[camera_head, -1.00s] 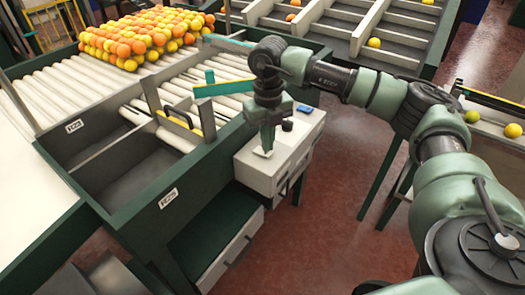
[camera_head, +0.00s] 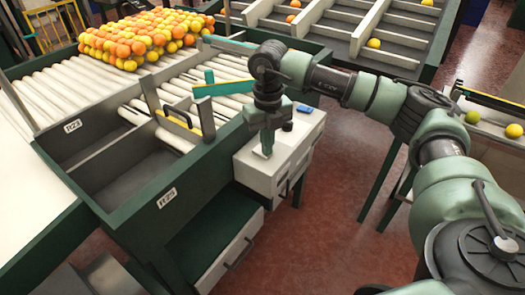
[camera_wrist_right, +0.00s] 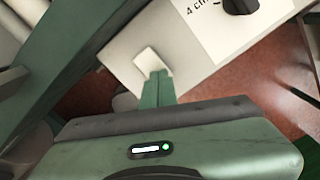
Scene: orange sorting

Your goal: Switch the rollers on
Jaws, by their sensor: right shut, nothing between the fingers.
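The rollers (camera_head: 50,92) are long pale cylinders in the dark green sorting table at the left of the head view. A white control box (camera_head: 254,178) is fixed at the table's near right corner. My right gripper (camera_head: 267,151) points down over the box top, shut and empty. In the right wrist view its fingertips (camera_wrist_right: 157,78) are at a small white rocker-like piece (camera_wrist_right: 147,60) on the box. They appear to touch it or hover just above it; I cannot tell which. A black knob (camera_head: 287,126) stands beside the gripper. My left gripper is out of view.
A heap of oranges and yellow fruit (camera_head: 140,38) lies at the rollers' far end. A blue item (camera_head: 305,108) sits on the box's far edge. Divided sorting lanes (camera_head: 345,38) stand at the back. Open red floor (camera_head: 330,215) lies right of the box.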

